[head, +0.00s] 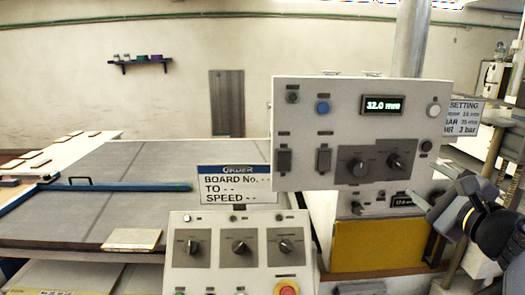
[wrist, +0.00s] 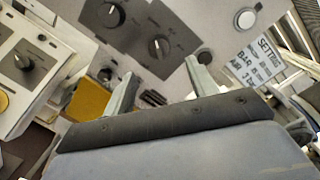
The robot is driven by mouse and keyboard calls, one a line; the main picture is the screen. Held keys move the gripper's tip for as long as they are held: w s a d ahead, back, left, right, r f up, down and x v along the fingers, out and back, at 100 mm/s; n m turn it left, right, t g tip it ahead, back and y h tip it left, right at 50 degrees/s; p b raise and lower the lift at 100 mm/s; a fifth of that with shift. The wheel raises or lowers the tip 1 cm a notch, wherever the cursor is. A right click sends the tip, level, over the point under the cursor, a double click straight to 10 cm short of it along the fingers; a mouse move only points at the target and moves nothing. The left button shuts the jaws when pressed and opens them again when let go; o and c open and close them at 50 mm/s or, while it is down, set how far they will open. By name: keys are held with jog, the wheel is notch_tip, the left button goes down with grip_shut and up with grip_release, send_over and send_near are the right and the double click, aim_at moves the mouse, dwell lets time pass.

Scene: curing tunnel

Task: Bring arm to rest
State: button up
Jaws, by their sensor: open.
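My gripper (head: 432,205) is at the right of the head view, just in front of and below the right side of the upper control panel (head: 335,105). In the wrist view my gripper (wrist: 162,68) has its two pale fingers spread wide apart with nothing between them. Beyond the fingers the wrist view shows dark knobs (wrist: 160,48) and a white round button (wrist: 245,19) on the panel. I cannot tell from these views how far the fingertips are from the panel face.
The lower control box (head: 240,262) with knobs and a red button (head: 287,289) stands front centre. The order sign (head: 235,184) is above it. A grey conveyor bed (head: 110,200) with a blue bar lies left. A setting sign (head: 462,116) and yellow housing (head: 375,245) are near my arm.

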jog(key=shift+s+d, duration=0.1)
jog(key=shift+s, duration=1.05)
